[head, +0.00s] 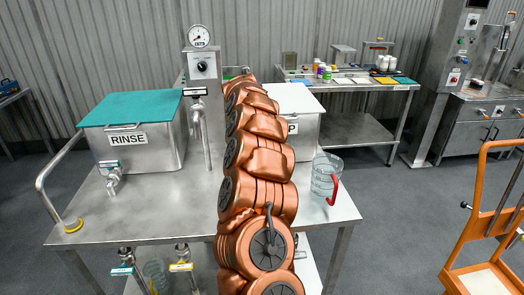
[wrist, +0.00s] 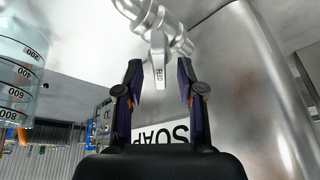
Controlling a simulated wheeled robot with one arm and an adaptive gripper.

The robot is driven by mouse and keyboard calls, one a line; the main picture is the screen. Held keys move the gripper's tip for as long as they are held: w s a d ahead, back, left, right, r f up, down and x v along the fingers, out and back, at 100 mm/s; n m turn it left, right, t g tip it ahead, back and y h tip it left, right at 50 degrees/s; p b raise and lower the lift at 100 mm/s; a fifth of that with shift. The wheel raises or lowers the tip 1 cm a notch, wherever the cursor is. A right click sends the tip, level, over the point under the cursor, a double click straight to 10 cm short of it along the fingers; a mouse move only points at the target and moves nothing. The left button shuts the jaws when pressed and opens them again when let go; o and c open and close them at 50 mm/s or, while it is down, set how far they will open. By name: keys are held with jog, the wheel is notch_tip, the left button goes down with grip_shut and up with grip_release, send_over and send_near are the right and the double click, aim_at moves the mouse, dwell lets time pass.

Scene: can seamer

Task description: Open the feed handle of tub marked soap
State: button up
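The tub marked soap (wrist: 240,70) fills the right of the wrist view, where its SOAP label (wrist: 160,134) appears upside down. In the head view the tub has a white lid (head: 294,97), and my arm covers much of it, leaving only the P of the label (head: 293,127) showing. The silver feed handle (wrist: 159,75), with small lettering on it, hangs from a metal tap (wrist: 155,22). My gripper (wrist: 159,66) is open, with one finger on each side of the handle and visible gaps between. The gripper is hidden in the head view.
A clear measuring jug (head: 326,178) with a red handle stands near the table's (head: 180,215) right edge; it also shows in the wrist view (wrist: 18,75). The rinse tub (head: 135,135) with a teal lid stands at left. An orange cart (head: 485,225) is at right.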

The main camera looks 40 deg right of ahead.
jog(key=v, duration=1.1)
jog(key=shift+r, duration=0.25)
jog(key=shift+a, duration=0.15)
